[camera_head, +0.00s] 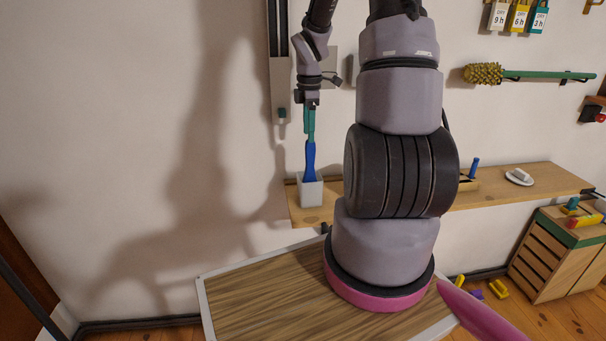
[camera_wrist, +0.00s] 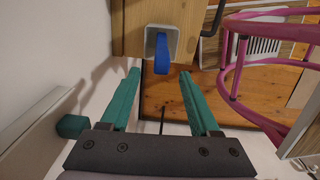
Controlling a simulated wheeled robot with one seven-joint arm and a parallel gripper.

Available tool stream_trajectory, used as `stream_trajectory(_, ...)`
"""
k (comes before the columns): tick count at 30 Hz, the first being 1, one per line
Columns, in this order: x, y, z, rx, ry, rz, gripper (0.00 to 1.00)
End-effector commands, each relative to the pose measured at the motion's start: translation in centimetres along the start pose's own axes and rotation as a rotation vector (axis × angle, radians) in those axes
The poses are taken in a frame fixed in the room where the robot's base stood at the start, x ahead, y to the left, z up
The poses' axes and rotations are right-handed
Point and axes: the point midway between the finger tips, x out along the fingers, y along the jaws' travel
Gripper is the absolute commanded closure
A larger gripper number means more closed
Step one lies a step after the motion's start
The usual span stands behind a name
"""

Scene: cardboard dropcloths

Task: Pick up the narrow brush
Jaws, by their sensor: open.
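The narrow brush (camera_head: 310,163) appears as a slim blue shape standing upright in a white cup (camera_head: 312,194). Its lower end is hidden inside the cup. My gripper (camera_head: 309,136) has teal fingers pointing down, directly above and close to the blue top in the head view. In the wrist view the fingers are spread, and my gripper (camera_wrist: 159,74) has the blue brush (camera_wrist: 161,56) just beyond the gap between its fingertips. Nothing is held. Whether the fingertips overlap the brush's top is unclear.
The cup stands at the left end of a wooden wall shelf (camera_head: 540,178). A grey wall rail with a teal knob (camera_head: 282,113) is close to the left of my gripper. A yellow-bristled brush (camera_head: 484,74) hangs at the right. A pink hoop frame (camera_wrist: 234,80) shows in the wrist view.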

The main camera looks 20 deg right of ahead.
Motion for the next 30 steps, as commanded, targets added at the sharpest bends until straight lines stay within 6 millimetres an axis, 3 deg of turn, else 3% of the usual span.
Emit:
stream_trajectory(6, 3.5, -0.1, 0.0, -0.001, 0.0, -0.003, 0.38)
stream_trajectory(13, 5.3, -0.1, 0.1, 0.001, 0.0, -0.002, 0.38)
stream_trajectory(21, 9.1, -0.2, 0.4, 0.003, 0.0, -0.003, 0.38)
stream_trajectory(30, 9.5, -0.2, 0.4, 0.003, 0.0, 0.001, 0.38)
